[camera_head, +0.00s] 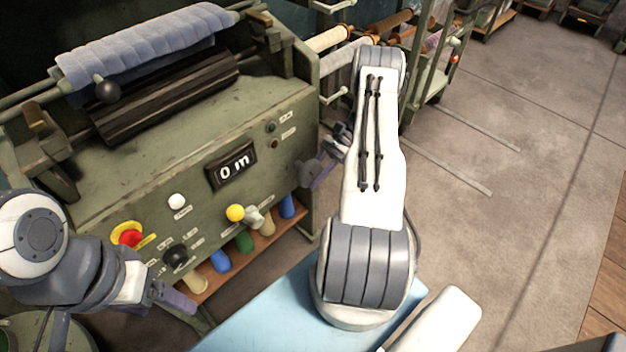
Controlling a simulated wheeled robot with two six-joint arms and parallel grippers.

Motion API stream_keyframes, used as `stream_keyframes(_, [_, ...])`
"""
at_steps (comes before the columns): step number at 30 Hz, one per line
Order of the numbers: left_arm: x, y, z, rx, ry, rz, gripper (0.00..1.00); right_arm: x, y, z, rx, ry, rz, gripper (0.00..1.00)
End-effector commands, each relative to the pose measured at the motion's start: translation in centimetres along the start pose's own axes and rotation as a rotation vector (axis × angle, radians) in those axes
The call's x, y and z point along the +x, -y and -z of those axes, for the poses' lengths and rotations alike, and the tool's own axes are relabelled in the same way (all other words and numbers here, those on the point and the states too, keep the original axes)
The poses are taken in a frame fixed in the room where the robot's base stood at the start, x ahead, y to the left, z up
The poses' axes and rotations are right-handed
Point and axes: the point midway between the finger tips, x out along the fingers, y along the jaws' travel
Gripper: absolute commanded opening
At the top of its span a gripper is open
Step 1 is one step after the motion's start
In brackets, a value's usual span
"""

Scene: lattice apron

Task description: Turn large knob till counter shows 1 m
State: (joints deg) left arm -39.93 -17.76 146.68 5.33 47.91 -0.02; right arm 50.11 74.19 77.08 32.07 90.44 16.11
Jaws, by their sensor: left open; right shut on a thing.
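The counter (231,167) on the green machine's sloped front panel reads "0 m". A large black knob (175,256) sits low on that panel, near the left gripper. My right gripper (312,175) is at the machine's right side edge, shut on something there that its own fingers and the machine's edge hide. My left gripper (178,299) is open and empty, just below the black knob and apart from it. The black ball (107,91) of a lever stands near the roller on top.
The panel also has a red button on yellow (127,235), a white knob (177,201) and a yellow knob (235,213). Several coloured rolls sit on a shelf (257,245) below. A rack with rolls (435,75) stands behind my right arm. The concrete floor at right is clear.

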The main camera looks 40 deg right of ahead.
Motion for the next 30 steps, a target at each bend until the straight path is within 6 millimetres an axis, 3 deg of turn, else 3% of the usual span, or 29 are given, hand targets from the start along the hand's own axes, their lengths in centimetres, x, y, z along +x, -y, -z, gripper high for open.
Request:
stream_keyframes(9, [1.8, 0.1, -0.1, 0.0, 0.0, 0.0, 0.76, 0.3, 0.1, 0.2, 0.0, 0.123, 0.004, 0.0])
stream_keyframes(26, [2.0, 0.1, -0.1, 0.0, 0.0, 0.0, 0.76, 0.4, 0.0, 0.0, 0.002, 0.15, 0.002, 0.0])
stream_keyframes(27, [2.0, 0.1, -0.1, 0.0, 0.0, 0.0, 0.76, 0.4, 0.0, 0.0, 0.002, 0.15, 0.002, 0.49])
stream_keyframes(28, [2.0, 0.1, -0.1, 0.0, 0.0, 0.0, 0.76, 0.4, 0.0, 0.0, 0.002, 0.15, 0.002, 0.6])
stream_keyframes(30, [2.0, 0.1, -0.1, 0.0, 0.0, 0.0, 0.76, 0.4, 0.0, 0.0, 0.002, 0.15, 0.001, 0.64])
